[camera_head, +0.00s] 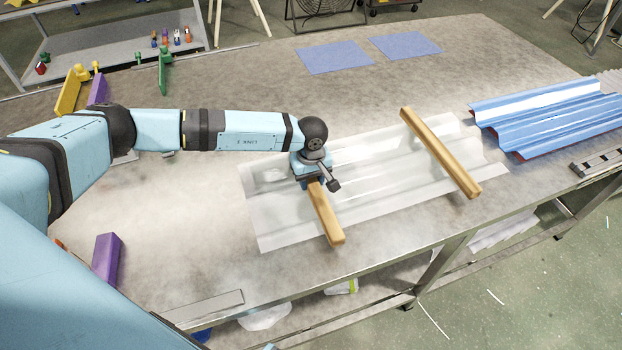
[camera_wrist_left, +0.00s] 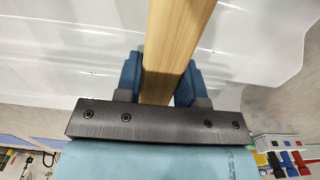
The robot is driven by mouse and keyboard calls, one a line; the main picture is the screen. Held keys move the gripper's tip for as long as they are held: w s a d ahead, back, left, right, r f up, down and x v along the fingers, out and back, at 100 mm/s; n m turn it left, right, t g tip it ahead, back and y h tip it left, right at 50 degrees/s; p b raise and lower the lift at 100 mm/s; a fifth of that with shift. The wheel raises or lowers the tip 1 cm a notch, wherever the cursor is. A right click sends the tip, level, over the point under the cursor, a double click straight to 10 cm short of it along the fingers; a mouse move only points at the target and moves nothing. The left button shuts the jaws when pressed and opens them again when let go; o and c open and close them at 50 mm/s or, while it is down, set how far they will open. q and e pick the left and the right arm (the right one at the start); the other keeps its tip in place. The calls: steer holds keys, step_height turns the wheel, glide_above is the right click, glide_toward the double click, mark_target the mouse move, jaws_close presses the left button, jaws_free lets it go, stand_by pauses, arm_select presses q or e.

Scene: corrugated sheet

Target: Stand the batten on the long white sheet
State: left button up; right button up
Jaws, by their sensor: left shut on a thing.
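The long white sheet (camera_head: 375,170), pale and corrugated, lies flat on the table; it also fills much of the left wrist view (camera_wrist_left: 70,45). A wooden batten (camera_head: 326,215) lies across its left part, its near end at the sheet's front edge. My left gripper (camera_head: 313,182) is shut on this batten from above, with a blue finger on each side of the wood (camera_wrist_left: 167,45) in the left wrist view. Whether the batten touches the sheet I cannot tell. A second batten (camera_head: 440,150) lies across the sheet's right part. My right gripper is not in view.
Blue corrugated sheets (camera_head: 550,112) lie to the right. Two blue cloths (camera_head: 335,57) lie at the back. Purple blocks (camera_head: 107,258) and yellow and green pieces (camera_head: 70,92) stand at the left. The table's front edge runs close below the white sheet.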

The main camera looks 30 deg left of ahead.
arm_select(q)
steer(key=o, duration=1.1)
